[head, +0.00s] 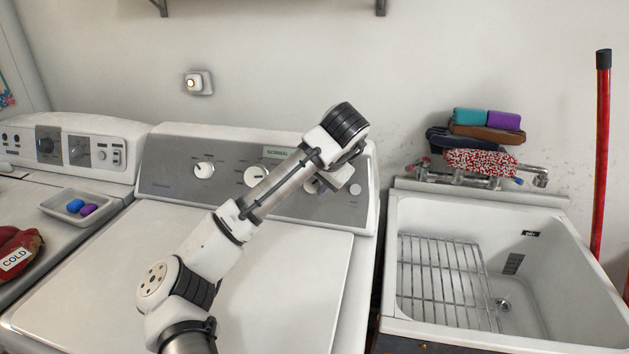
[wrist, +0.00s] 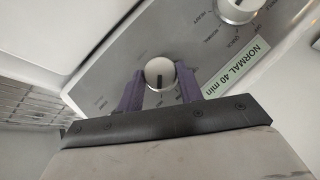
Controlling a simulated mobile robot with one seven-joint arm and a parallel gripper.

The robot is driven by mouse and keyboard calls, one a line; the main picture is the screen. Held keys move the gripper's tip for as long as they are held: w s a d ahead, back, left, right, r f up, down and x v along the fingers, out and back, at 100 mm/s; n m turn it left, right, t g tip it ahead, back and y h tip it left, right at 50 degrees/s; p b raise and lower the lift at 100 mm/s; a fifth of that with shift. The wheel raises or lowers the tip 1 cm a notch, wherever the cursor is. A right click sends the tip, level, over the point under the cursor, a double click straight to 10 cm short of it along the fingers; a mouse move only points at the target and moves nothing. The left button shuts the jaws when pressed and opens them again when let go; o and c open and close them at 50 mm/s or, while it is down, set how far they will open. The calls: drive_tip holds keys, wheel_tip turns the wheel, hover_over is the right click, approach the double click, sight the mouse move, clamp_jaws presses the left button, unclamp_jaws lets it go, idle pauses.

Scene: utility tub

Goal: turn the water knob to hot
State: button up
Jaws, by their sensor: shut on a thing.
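In the wrist view a round white knob (wrist: 158,66) with a dark pointer line sits on the grey control panel (wrist: 105,78). The two purple fingers of my gripper (wrist: 160,84) are shut on it, one on each side. The print around it is too small to read, so I cannot tell its setting. In the head view my gripper (head: 335,178) is at the right part of the washer's panel (head: 165,180) and hides most of this knob.
Two more white knobs, a left one (head: 204,170) and a middle one (head: 254,177), are on the panel. A green label (wrist: 236,69) reads "NORMAL 40 min". A sink (head: 540,215) with a wire rack (head: 440,270) stands at right. The washer lid (head: 290,290) is clear.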

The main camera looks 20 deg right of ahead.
drive_tip(key=o, duration=1)
drive_tip(key=v, duration=1.3)
drive_tip(key=shift+s+r+b, duration=0.2)
drive_tip(key=shift+r+b, duration=0.15)
drive_tip(key=shift+b, duration=0.05)
drive_tip(key=shift+f, duration=0.1)
